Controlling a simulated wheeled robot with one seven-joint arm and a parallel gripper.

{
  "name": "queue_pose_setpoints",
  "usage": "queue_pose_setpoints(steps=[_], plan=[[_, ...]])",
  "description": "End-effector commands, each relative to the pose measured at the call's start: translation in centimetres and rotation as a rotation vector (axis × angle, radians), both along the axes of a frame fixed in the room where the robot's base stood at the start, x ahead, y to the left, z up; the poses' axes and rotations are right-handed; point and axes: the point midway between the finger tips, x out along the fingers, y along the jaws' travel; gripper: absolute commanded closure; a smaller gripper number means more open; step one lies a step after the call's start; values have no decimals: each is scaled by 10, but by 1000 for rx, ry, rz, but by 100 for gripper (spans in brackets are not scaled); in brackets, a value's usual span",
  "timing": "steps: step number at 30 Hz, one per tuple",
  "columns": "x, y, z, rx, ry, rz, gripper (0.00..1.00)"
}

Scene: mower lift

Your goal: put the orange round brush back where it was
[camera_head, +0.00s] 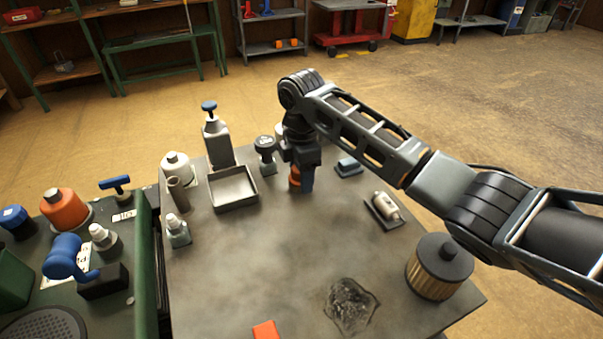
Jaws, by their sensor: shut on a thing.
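My gripper (303,184) points down over the back middle of the grey table (270,265). It is shut on a small orange thing, which I take to be the orange round brush (294,179). Only a little orange shows, at the left side of the jaws; the rest is hidden by the gripper. I cannot tell whether the brush touches the table top or is held just above it.
An empty square tray (234,206), a grey bottle (217,145) and a dark-topped item (265,152) stand left of my gripper. A small blue-grey block (348,167), a white cylinder on a holder (384,208) and a filter (440,262) are right. The table's middle is clear.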

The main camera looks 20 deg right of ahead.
Motion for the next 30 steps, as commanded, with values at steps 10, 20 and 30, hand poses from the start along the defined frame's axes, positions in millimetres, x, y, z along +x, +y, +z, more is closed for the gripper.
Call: queue_pose_setpoints(steps=[10, 20, 30], plan=[[0, 0, -3, 1, 0, 0, 76], [0, 0, -3, 0, 0, 0, 22], [1, 0, 7, 0, -3, 1, 22]])
